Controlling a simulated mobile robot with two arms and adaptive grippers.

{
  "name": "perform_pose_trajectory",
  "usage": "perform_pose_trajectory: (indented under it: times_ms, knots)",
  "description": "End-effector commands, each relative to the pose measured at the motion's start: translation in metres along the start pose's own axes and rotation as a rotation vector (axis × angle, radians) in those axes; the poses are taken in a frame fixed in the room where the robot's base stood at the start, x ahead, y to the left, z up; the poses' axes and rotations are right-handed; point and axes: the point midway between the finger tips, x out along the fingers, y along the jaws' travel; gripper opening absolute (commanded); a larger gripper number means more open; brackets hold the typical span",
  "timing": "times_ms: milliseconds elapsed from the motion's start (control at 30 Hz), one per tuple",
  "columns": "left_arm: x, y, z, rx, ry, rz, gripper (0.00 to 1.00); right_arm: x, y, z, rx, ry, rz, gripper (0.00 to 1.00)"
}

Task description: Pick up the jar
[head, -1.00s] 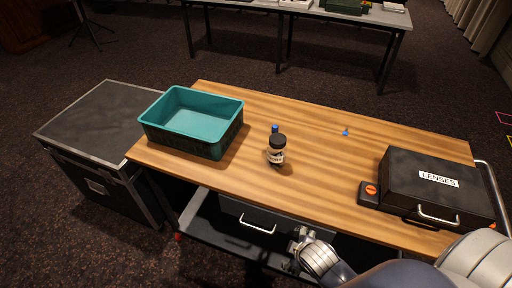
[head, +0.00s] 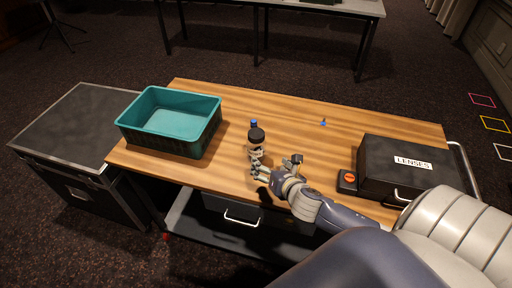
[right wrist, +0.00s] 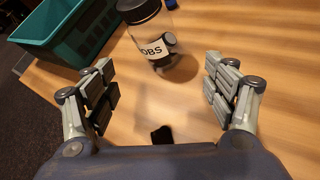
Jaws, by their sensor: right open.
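The jar (head: 256,136) is clear with a black lid and a white label. It stands upright on the wooden table top, and in the head view its lower part is partly hidden by my right gripper (head: 276,166). In the right wrist view the jar (right wrist: 152,40) stands just ahead of the open, empty fingers of the right gripper (right wrist: 160,76), with a dark object inside and "OBS" readable on the label. The fingers are spread wider than the jar and do not touch it. My left gripper is not in view.
A teal crate (head: 211,128) stands at the table's left. A small blue item (head: 253,123) is close behind the jar, and another (head: 323,122) lies farther right. A black LENSES case (head: 380,172) and a box with an orange button (head: 347,181) are at right.

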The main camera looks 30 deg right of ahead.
Motion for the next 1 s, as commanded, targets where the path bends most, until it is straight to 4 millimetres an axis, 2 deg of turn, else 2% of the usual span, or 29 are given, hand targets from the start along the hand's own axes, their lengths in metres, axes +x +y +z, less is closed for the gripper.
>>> perform_pose_trajectory:
  times_ms: [100,267,600,1000]
  knots:
    - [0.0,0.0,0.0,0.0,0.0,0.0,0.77,0.011,-0.002,0.012,-0.223,-0.037,0.041,0.78]
    - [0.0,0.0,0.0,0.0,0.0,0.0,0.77,0.019,-0.002,0.018,-0.354,-0.058,0.065,0.78]
    - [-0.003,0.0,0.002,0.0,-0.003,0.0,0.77,0.061,0.002,0.021,-0.361,-0.06,0.064,0.78]
    - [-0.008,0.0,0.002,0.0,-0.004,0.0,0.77,0.087,0.004,0.022,-0.357,-0.06,0.065,0.78]
